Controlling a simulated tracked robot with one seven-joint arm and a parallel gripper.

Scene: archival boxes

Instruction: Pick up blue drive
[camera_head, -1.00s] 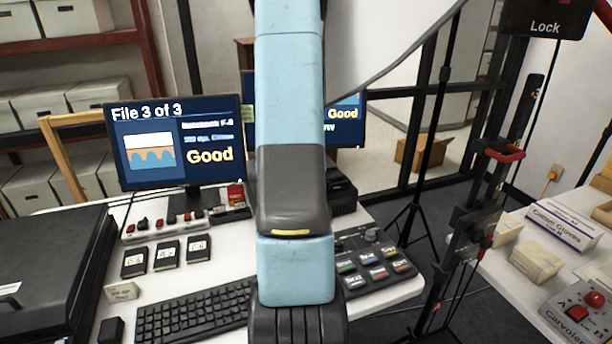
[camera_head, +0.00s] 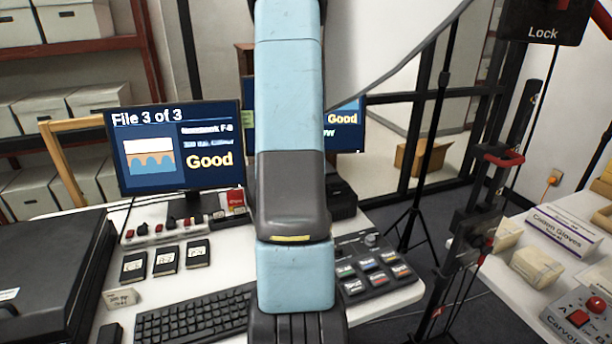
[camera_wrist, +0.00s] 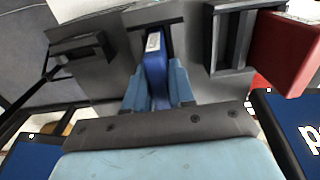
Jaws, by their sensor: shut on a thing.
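The blue drive (camera_wrist: 155,62) stands between the two light-blue fingers of my gripper (camera_wrist: 157,88) in the wrist view. My gripper is shut on it. The drive has a small white label near its top end. The far end of the drive is against or over a dark grey dock (camera_wrist: 115,45); I cannot tell whether it still sits in a slot. In the head view my own arm hides the drive and the fingers.
A red block (camera_wrist: 285,48) stands close at the right in the wrist view. In the head view, a monitor (camera_head: 180,145), keyboard (camera_head: 195,312), several labelled black cards (camera_head: 165,260) and a button panel (camera_head: 375,270) crowd the desk. A tripod (camera_head: 420,170) stands to the right.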

